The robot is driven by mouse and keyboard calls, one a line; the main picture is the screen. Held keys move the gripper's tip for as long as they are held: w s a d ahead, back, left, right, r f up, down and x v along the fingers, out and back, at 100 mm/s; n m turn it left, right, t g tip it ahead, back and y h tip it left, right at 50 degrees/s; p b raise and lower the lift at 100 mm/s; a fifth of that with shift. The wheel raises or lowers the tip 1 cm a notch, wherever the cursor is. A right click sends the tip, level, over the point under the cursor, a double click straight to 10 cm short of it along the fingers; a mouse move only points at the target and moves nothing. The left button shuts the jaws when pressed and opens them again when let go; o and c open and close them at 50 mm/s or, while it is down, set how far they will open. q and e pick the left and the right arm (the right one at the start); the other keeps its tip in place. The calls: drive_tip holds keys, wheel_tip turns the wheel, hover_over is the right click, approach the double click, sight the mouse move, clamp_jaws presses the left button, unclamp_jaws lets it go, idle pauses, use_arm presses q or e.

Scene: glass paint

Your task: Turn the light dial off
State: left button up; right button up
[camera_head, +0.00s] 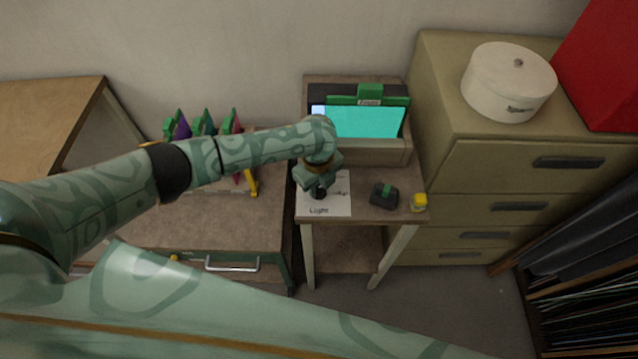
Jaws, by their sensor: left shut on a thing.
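The light dial (319,193) is a small black knob on a white sheet (335,205) marked "Light", lying at the front left of a small wooden table. My left arm reaches in from the left, and my left gripper (318,187) is over the sheet, shut on the dial. The gripper hides most of the dial, so its turned position cannot be told. My right gripper is not in view.
A lit cyan screen (366,121) stands at the table's back. A black box (384,195) and a yellow object (419,202) sit right of the sheet. Drawers (500,175) stand close on the right, a brown cabinet (215,222) on the left.

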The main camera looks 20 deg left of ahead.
use_arm(q)
drive_tip(key=shift+r+n+p, duration=0.2)
drive_tip(key=shift+n+p, duration=0.6)
drive_tip(key=shift+p, duration=0.15)
drive_tip(key=shift+d+n+p, duration=0.1)
drive_tip(key=shift+n+p, duration=0.95)
drive_tip(key=shift+n, duration=0.15)
drive_tip(key=shift+f+n+p, duration=0.1)
drive_tip(key=shift+n+p, duration=0.65)
drive_tip(key=shift+n, duration=0.45)
drive_tip(key=shift+n+p, duration=0.55)
drive_tip(key=shift+n, duration=0.55)
drive_tip(key=shift+f, duration=0.1)
drive_tip(key=o, duration=1)
drive_tip(key=shift+c, duration=0.2)
